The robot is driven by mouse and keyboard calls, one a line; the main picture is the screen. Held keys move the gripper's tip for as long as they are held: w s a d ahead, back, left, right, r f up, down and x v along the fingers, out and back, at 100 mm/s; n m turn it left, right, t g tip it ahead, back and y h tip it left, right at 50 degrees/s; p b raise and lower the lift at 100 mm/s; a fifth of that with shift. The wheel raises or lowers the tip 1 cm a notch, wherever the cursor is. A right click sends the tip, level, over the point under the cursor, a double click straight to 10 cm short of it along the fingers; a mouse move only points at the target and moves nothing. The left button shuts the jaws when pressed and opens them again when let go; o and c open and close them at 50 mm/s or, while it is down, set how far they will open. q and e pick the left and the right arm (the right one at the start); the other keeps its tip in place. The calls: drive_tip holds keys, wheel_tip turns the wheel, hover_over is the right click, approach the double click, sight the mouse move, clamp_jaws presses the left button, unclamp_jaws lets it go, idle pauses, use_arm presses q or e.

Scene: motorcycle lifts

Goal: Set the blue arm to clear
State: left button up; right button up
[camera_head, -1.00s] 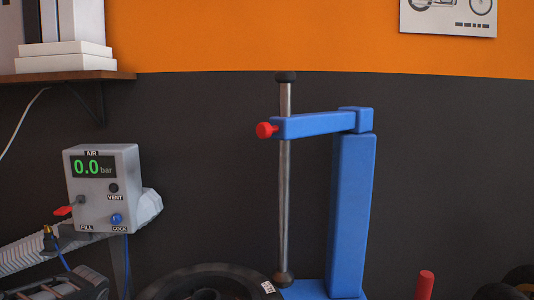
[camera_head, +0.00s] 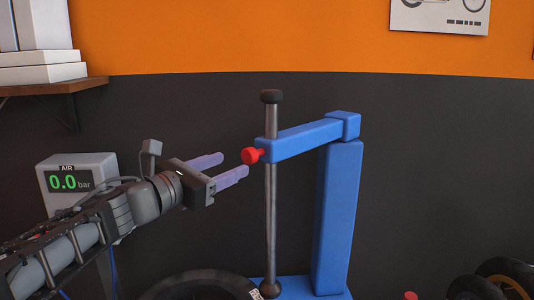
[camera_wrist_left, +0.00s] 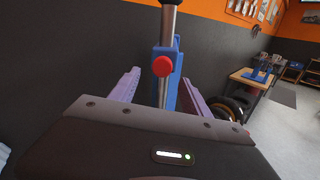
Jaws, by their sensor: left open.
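The blue arm (camera_head: 305,138) runs level from the top of a blue column (camera_head: 337,220) out to a vertical steel rod (camera_head: 271,205). A red knob (camera_head: 251,155) sticks out of the arm's near end. My left gripper (camera_head: 234,166) is open and empty, its two purple fingers pointing at the red knob from the left, a short gap away. In the left wrist view the red knob (camera_wrist_left: 162,66) lies between the spread fingers, with the blue arm and rod behind it. My right gripper is not in view.
A grey air box (camera_head: 72,181) reading 0.0 bar stands at left, partly behind my left arm. A dark tyre (camera_head: 200,286) lies at the foot of the rod. More wheels (camera_head: 505,277) stand at lower right. A wooden shelf (camera_head: 50,88) with white boxes is at upper left.

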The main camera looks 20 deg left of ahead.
sight(247, 158)
use_arm(q)
drive_tip(key=shift+s+d, duration=0.1)
drive_tip(key=shift+d, duration=0.1)
drive_tip(key=shift+r, duration=0.1)
drive_tip(key=p+x, duration=0.1)
drive_tip(key=x, duration=0.6)
drive_tip(key=shift+w+d, duration=0.15)
drive_tip(key=shift+w, duration=0.25)
clamp_jaws()
idle(0.4)
idle(0.8)
